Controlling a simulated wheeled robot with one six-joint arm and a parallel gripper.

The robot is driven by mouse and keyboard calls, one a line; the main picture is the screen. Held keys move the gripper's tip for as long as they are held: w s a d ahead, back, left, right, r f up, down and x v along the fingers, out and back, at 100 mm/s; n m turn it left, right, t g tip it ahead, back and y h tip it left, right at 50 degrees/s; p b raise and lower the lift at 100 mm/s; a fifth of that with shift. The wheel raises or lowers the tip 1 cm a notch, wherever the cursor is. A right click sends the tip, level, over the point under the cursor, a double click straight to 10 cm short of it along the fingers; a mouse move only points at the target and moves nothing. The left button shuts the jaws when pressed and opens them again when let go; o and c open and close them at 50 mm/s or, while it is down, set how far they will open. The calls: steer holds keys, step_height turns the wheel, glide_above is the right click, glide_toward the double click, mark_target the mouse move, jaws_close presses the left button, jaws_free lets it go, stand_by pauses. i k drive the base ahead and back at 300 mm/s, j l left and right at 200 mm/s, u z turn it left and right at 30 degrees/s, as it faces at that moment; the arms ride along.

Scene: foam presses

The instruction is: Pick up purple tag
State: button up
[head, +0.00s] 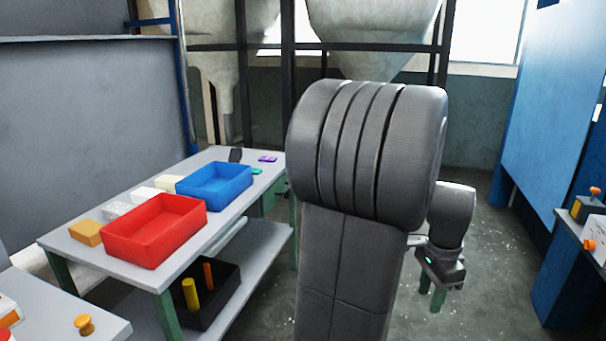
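A small flat purple tag (268,159) lies on the far right end of the grey table (82,258) at left, beyond the blue bin. My arm stands large in the middle of the view. My gripper (438,290) hangs low to the right of the arm, over the floor, well apart from the table and the tag.
Blue machinery (552,120) stands at right.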

mark_target(265, 159)
steer(key=i+l+u, duration=0.1)
steer(key=i, duration=1.6)
steer(key=i+l+u, duration=0.1)
steer(key=i+u, duration=0.35)
steer(key=i+l+u, duration=0.7)
steer(key=i+u, duration=0.15)
steer(key=i+l+u, duration=0.3)
steer(key=l+u, duration=0.15)
steer(key=i+l+u, duration=0.15)
steer(key=l+u, duration=0.3)
steer(key=l, duration=0.25)
